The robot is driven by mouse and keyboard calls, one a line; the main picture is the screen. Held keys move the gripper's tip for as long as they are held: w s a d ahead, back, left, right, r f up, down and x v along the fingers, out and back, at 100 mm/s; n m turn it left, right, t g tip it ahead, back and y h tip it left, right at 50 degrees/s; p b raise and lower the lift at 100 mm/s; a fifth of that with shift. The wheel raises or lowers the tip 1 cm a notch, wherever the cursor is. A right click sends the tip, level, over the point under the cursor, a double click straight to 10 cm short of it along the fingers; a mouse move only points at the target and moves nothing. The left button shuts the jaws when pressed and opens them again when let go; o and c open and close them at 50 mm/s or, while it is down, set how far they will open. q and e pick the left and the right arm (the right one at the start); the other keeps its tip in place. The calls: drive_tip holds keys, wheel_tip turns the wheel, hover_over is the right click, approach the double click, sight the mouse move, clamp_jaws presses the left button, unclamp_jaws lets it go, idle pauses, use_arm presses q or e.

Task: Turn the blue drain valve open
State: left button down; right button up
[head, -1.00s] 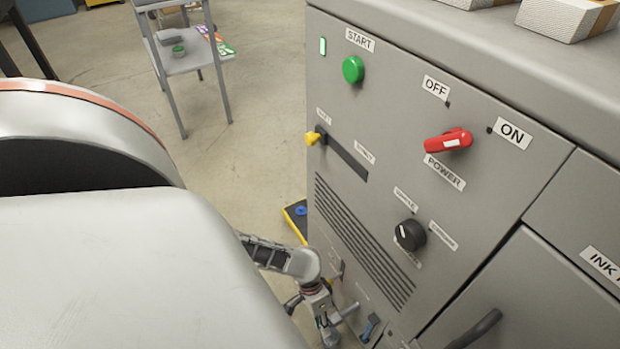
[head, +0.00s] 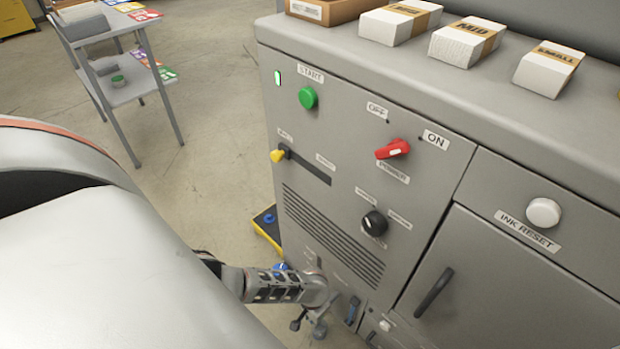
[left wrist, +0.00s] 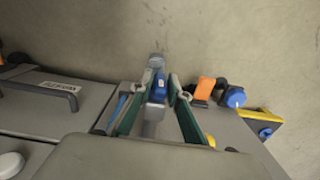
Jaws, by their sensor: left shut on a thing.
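The blue drain valve (left wrist: 158,88) shows in the left wrist view as a blue part on a grey, pipe-like fitting. My left gripper (left wrist: 158,94) has its two fingers on either side of this blue part and is shut on it. In the head view my left gripper (head: 308,326) is low at the front of the grey machine, and its own wrist hides most of the valve there. A separate blue lever (head: 352,310) is just right of the gripper; it also shows in the left wrist view (left wrist: 118,108). My right gripper is not in view.
An orange part (left wrist: 204,89) and a round blue knob (left wrist: 235,97) stick out beside the gripper. A yellow-edged tray (head: 266,229) lies on the floor by the machine. The panel has a red power switch (head: 393,149) and black dial (head: 374,223).

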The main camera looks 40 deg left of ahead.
use_arm(q)
drive_tip(key=shift+s+f, duration=0.1)
drive_tip(key=shift+s, duration=0.05)
drive_tip(key=c, duration=1.9)
unclamp_jaws()
drive_tip(key=shift+d+r, duration=0.1)
drive_tip(key=shift+r, duration=5.95)
